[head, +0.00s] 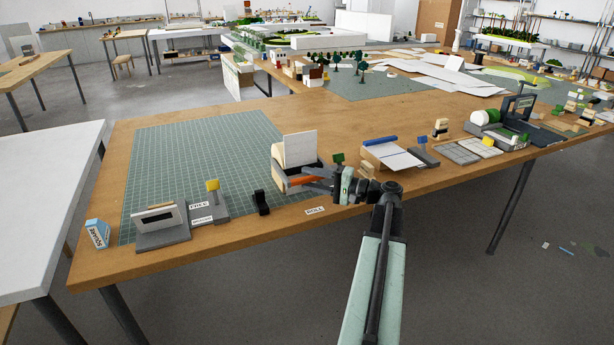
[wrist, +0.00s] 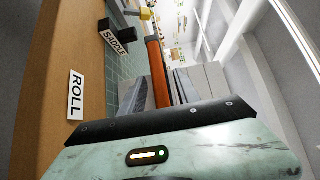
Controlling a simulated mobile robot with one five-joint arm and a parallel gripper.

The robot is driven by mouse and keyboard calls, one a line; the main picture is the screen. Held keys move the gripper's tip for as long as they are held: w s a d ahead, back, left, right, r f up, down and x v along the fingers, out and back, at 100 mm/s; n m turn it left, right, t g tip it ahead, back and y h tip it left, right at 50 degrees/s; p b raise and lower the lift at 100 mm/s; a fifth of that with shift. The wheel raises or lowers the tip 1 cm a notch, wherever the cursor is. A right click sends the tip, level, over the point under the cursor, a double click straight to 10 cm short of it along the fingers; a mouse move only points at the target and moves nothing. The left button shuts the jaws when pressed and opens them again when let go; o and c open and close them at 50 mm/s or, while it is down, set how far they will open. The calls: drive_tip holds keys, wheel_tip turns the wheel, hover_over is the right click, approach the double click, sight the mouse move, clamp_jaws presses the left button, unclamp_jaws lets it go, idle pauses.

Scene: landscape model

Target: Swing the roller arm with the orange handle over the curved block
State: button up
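The orange handle (head: 303,180) of the roller arm is at the front of the roller device (head: 281,180), near the table's front edge. A white sheet (head: 300,148) stands up from the device. In the wrist view the orange handle (wrist: 158,65) runs between the fingers towards the palm. The fingers look spread, with no clear grip; their contact with the handle is hard to see.
A ROLL label (head: 315,211) lies at the table edge. A black saddle piece (head: 261,202) stands left of the device. A blue roll with a white sheet (head: 391,155) stands to the right. The green cutting mat (head: 180,160) is largely clear at the left.

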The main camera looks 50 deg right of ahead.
clamp_jaws()
drive_tip(key=shift+r, duration=0.1)
drive_tip(key=r+m+p, duration=0.1)
drive_tip(key=r+p, duration=0.1)
drive_tip(key=p, duration=0.2)
drive_tip(key=shift+g, duration=0.4)
drive_tip(key=shift+w, duration=0.1)
drive_tip(key=shift+f, duration=0.1)
drive_tip(key=shift+p, duration=0.35)
